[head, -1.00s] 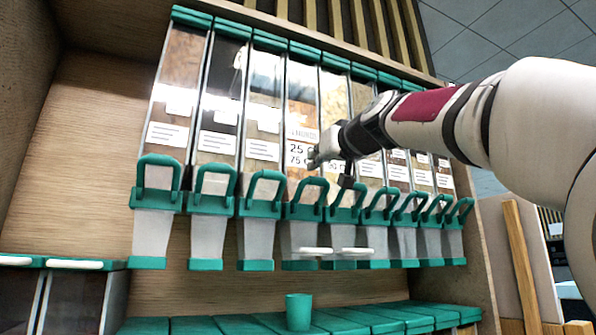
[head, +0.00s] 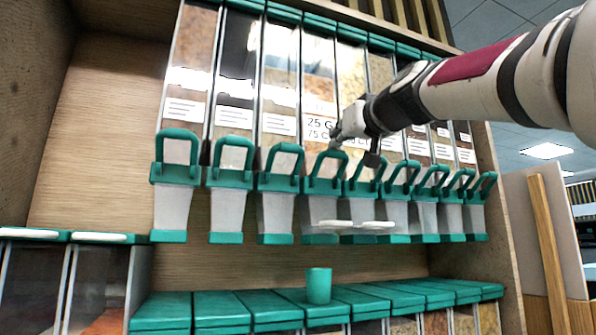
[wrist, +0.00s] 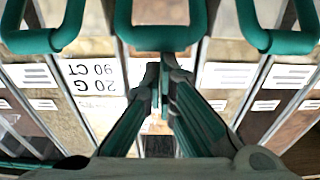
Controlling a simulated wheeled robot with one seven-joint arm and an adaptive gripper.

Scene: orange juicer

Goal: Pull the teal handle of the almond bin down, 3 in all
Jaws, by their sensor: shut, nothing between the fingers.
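A row of clear bins with teal looped handles hangs on the wooden shelf. I cannot read which bin is the almond one. The fourth bin from the left carries a large label (head: 318,128), and its teal handle (head: 327,182) stands raised, like the others. My gripper (head: 352,148) is in front of the fourth and fifth bins, just above their handles. In the wrist view my gripper (wrist: 162,78) has its fingers together and empty, with a teal handle loop (wrist: 160,38) beyond the fingertips. I cannot tell whether they touch.
A teal cup (head: 318,286) stands on the teal lids (head: 222,308) of the lower bins, below the fourth spout.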

